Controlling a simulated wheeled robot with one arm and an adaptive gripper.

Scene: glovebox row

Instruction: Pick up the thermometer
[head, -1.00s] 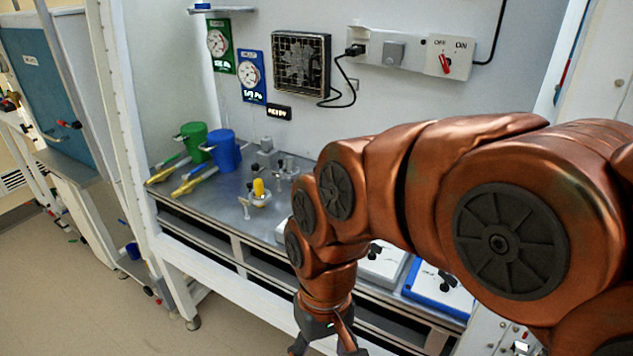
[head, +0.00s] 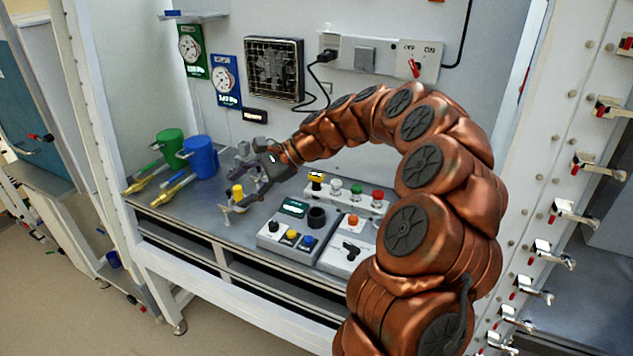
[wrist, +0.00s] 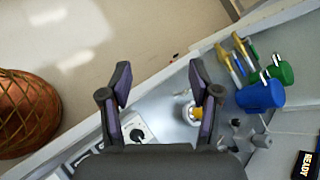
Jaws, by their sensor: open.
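No thermometer can be made out for certain. A yellow piece (head: 238,191) stands in a small pale holder on the bench, close to my gripper (head: 244,178). The yellow piece also shows in the wrist view (wrist: 197,112), beside the right finger. My gripper (wrist: 159,72) is open with its two dark fingers well apart, and nothing shows held between them. It is over the left part of the metal bench. Small grey fittings behind it are partly hidden by the gripper.
A button box (head: 289,229) and a switch box (head: 343,255) sit to the right. The back wall carries gauges (head: 225,80) and a fan (head: 274,69).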

